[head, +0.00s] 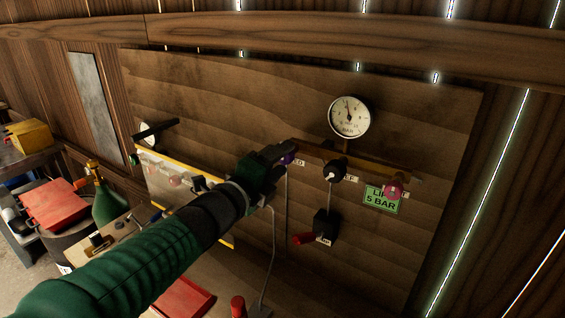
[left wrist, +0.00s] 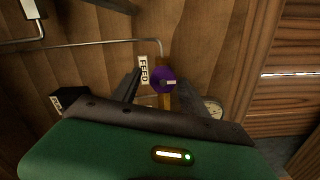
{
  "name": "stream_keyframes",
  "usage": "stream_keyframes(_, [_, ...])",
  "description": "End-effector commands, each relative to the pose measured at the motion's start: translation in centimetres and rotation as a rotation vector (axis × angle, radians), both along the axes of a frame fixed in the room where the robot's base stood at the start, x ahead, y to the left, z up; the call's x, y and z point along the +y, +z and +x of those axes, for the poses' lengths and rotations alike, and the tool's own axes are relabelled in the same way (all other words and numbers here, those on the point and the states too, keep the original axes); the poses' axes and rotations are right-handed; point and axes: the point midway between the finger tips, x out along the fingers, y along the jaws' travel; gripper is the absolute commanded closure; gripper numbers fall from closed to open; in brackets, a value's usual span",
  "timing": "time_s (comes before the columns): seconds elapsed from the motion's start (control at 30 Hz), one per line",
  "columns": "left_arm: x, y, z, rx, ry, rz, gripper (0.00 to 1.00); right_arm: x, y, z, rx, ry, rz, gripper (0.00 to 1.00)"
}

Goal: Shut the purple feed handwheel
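The purple feed handwheel (head: 287,158) is on the wooden panel, mostly hidden behind my left gripper in the head view. My left gripper (head: 284,153) is at the handwheel. In the left wrist view its two dark fingers (left wrist: 158,90) stand apart, one on each side of the handwheel. I cannot tell whether they touch it. My right gripper is not in view.
A green sign (head: 383,199) reads 5 BAR. A green bottle (head: 107,196) and red boxes stand at the left.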

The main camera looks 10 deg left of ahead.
Motion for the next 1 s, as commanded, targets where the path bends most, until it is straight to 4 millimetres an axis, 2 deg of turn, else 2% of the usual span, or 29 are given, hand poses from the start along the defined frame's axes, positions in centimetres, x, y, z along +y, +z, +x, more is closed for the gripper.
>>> stream_keyframes(0.17, [0.2, 0.2, -0.3, -0.003, 0.001, -0.002, 0.48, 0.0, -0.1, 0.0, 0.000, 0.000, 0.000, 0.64])
stream_keyframes(0.5, [2.1, 0.4, -4.7, -0.006, 0.003, -0.004, 0.48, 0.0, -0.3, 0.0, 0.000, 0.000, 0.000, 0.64])
stream_keyframes(0.6, [2.3, 0.3, -5.4, -0.004, 0.002, -0.005, 0.48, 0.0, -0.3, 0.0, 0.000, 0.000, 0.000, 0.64])
stream_keyframes(1.0, [2.3, 0.2, -5.4, -0.005, 0.000, -0.005, 0.48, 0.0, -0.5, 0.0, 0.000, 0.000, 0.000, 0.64])
